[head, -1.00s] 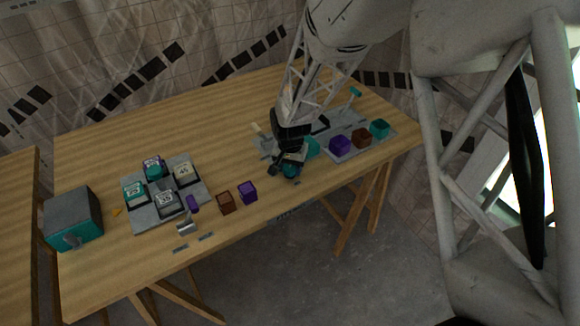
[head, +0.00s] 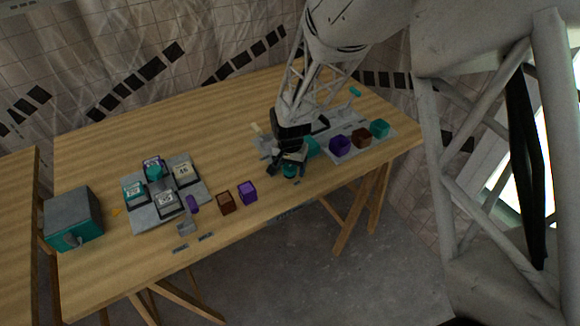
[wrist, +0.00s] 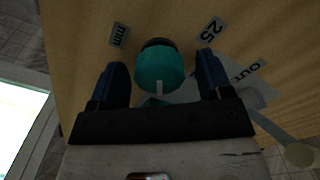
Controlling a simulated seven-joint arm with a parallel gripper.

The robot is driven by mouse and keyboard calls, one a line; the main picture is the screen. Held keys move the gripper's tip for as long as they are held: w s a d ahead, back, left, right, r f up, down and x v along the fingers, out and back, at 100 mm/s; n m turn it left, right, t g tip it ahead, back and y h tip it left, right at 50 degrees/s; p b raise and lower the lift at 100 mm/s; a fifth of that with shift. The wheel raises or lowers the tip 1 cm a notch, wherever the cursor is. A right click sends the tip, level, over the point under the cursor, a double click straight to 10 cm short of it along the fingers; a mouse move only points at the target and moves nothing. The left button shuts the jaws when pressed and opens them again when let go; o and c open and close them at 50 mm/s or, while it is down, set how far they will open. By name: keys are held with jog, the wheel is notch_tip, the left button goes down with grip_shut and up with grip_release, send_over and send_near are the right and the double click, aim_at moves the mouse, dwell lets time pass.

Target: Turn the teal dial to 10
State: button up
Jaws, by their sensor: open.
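The teal dial (wrist: 155,70) is a round teal knob with a small pale mark on its near side. In the wrist view it sits between the two dark fingers of my gripper (wrist: 161,62), with a visible gap on each side. My gripper is open and does not appear to touch the dial. In the head view my gripper (head: 288,172) is low over the front right part of the table, and the dial (head: 290,171) is partly hidden by it. Labels reading "mm" (wrist: 119,35) and "25" (wrist: 212,31) lie beyond the dial. No "10" is readable.
Purple (head: 340,145), brown (head: 361,138) and teal (head: 380,128) blocks stand right of my gripper. Left are a brown block (head: 226,202), a purple block (head: 248,193), a grey panel with numbered tiles (head: 150,222) and a teal-fronted grey box (head: 74,218). The table's back middle is clear.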

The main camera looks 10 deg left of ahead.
aim_at(290, 166)
jog(key=shift+r, duration=3.9)
jog(key=shift+d+r, duration=0.15)
jog(key=shift+d, duration=0.05)
jog(key=s+d+r+t, duration=0.1)
jog(key=s+d+r, duration=0.3)
jog(key=d+r, duration=0.45)
jog(key=s+d+r, duration=0.4)
jog(key=d+r, duration=0.3)
jog(key=d, duration=0.3)
jog(key=s+d+r, duration=0.3)
jog(key=s+d, duration=0.4)
jog(key=s, duration=0.3)
jog(key=s+d+r+t, duration=0.1)
jog(key=s+d+r, duration=0.2)
jog(key=s+d, duration=0.5)
jog(key=shift+s+r+n+t, duration=0.3)
jog(key=shift+s+r+n, duration=0.1)
jog(key=shift+s, duration=0.85)
